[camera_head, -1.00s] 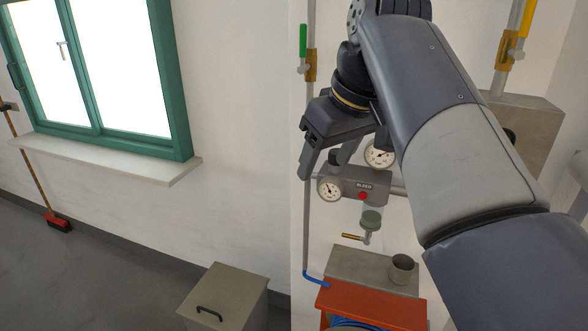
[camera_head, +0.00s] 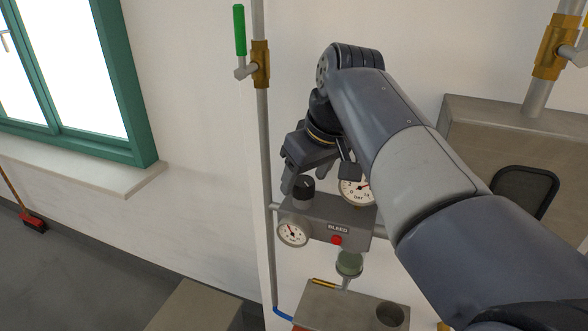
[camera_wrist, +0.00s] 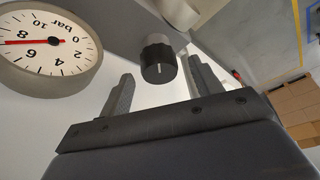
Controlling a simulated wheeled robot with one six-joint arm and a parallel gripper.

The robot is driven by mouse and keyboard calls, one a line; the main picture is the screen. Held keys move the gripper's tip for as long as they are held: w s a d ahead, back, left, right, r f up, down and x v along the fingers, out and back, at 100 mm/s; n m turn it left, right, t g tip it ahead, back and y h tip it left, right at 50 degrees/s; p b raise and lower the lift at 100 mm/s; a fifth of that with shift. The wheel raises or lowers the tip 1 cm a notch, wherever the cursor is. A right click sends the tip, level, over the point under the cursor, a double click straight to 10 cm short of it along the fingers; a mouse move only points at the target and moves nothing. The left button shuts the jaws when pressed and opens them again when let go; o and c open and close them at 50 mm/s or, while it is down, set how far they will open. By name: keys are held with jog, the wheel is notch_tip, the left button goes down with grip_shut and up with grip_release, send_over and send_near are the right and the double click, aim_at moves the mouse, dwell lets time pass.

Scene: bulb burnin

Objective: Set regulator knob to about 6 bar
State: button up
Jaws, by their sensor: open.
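The regulator knob (camera_head: 303,187) is a dark cylinder on top of the grey regulator block (camera_head: 318,212). In the wrist view the knob (camera_wrist: 158,63) shows a white index mark. My gripper (camera_head: 318,178) is open just above it; in the wrist view its fingers (camera_wrist: 161,70) stand on either side of the knob with gaps, and no contact shows. The large bar gauge (camera_head: 357,188) is partly hidden by my gripper and arm. In the wrist view this gauge (camera_wrist: 48,45) appears turned over, its red needle between 6 and 8, roughly 7.
A small gauge (camera_head: 293,231) and a red BLEED button (camera_head: 337,240) are on the block's front. A green-handled valve (camera_head: 240,32) is on the left pipe. A bowl (camera_head: 349,264) hangs below. A grey box (camera_head: 522,160) is on the right wall.

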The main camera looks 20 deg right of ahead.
jog(key=shift+w+f, duration=0.1)
jog(key=shift+f, duration=0.25)
jog(key=shift+c, duration=0.3)
jog(key=c, duration=0.9)
